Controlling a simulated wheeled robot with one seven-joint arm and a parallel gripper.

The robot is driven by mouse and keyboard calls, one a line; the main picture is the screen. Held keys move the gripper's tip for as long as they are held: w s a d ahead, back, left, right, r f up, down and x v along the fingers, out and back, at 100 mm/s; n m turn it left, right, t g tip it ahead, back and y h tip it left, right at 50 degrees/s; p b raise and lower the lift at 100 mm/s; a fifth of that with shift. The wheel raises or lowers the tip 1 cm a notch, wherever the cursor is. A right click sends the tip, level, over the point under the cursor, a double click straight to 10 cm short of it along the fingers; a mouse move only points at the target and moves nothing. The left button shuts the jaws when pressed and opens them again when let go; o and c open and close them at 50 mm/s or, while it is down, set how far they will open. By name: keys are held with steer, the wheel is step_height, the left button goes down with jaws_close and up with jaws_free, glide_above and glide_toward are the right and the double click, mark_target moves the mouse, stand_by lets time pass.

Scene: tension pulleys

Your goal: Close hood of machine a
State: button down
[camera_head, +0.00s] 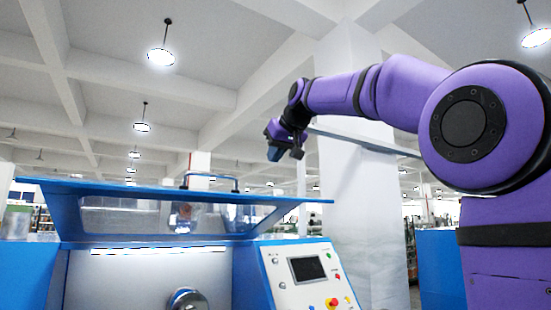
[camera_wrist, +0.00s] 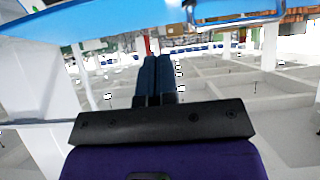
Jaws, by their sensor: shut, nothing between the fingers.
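The machine's blue hood (camera_head: 130,190) stands raised in the head view, tilted up over the lit work area, with a clear window in it. A dark bar handle (camera_head: 210,176) sits on its top edge. My gripper (camera_head: 274,153) is in the air above and right of the handle, apart from the hood. Its fingers are together and empty. In the wrist view, my gripper (camera_wrist: 157,60) points toward the top of the picture, and the blue hood (camera_wrist: 100,22) crosses the upper part, beyond the fingertips. No label shows which machine this is.
A control panel (camera_head: 308,272) with a screen and coloured buttons is right of the work area. A round metal part (camera_head: 187,299) sits inside the machine. A white pillar (camera_head: 345,190) stands behind. The air above the hood looks clear.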

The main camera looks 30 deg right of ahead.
steer(key=w+f, duration=0.6)
steer(key=f, duration=0.2)
steer(key=shift+w, duration=0.4)
steer(key=shift+f, duration=0.1)
